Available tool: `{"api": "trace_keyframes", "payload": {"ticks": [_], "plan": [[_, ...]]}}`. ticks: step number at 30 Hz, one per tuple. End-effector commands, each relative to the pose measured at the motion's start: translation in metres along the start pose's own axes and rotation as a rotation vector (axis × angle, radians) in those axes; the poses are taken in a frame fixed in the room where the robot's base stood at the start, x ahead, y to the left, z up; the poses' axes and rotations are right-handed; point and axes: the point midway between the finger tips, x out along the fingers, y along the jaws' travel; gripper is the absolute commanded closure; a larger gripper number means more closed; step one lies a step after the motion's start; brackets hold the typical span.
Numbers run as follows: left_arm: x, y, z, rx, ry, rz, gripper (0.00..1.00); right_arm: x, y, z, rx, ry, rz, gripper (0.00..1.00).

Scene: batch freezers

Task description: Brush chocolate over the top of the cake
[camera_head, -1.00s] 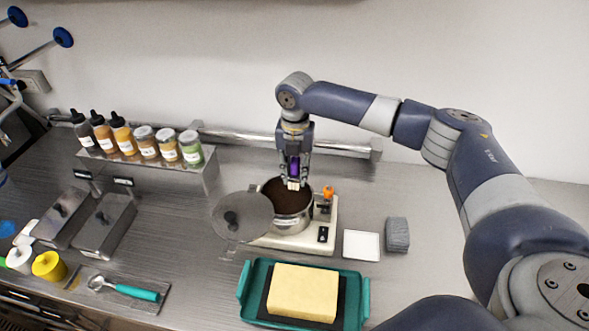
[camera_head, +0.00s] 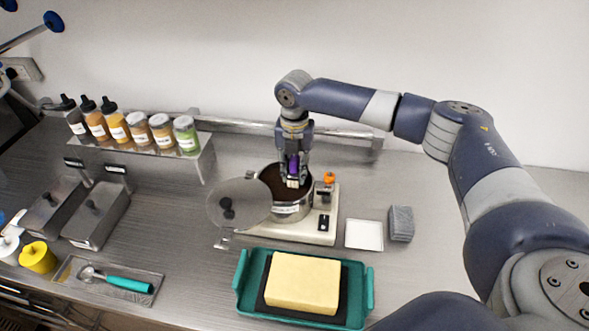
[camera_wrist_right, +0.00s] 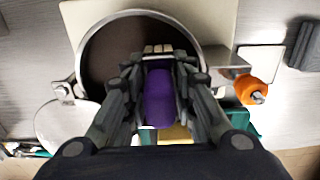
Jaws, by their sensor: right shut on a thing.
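The cake (camera_head: 303,284) is a pale yellow block on a dark board in a teal tray (camera_head: 243,291) at the front middle. A steel pot (camera_head: 291,209) of dark brown chocolate (camera_head: 272,178) stands behind it on a white base. My right gripper (camera_head: 293,176) points down over the pot, shut on the purple handle of a brush (camera_wrist_right: 159,98). The brush's pale end shows at the chocolate in both views; whether it touches the surface I cannot tell. The cake's top shows no chocolate. My left gripper is not in view.
The round grey lid (camera_head: 239,203) sits open at the pot's left. An orange knob (camera_head: 329,178), a white square dish (camera_head: 364,235) and a grey block (camera_head: 401,223) are to the right. Bottles and jars (camera_head: 137,127) stand on a back shelf; a teal-handled scoop (camera_head: 128,284) lies front left.

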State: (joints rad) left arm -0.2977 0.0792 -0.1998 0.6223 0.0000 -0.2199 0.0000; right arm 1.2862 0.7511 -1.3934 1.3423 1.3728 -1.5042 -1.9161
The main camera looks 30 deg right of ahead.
Motion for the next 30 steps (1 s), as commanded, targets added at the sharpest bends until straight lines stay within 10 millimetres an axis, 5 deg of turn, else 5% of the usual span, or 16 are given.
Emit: {"api": "trace_keyframes", "payload": {"ticks": [30], "plan": [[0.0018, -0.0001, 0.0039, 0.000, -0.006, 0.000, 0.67, 0.0085, 0.0002, 0.0000, 0.000, 0.000, 0.000, 0.95]]}}
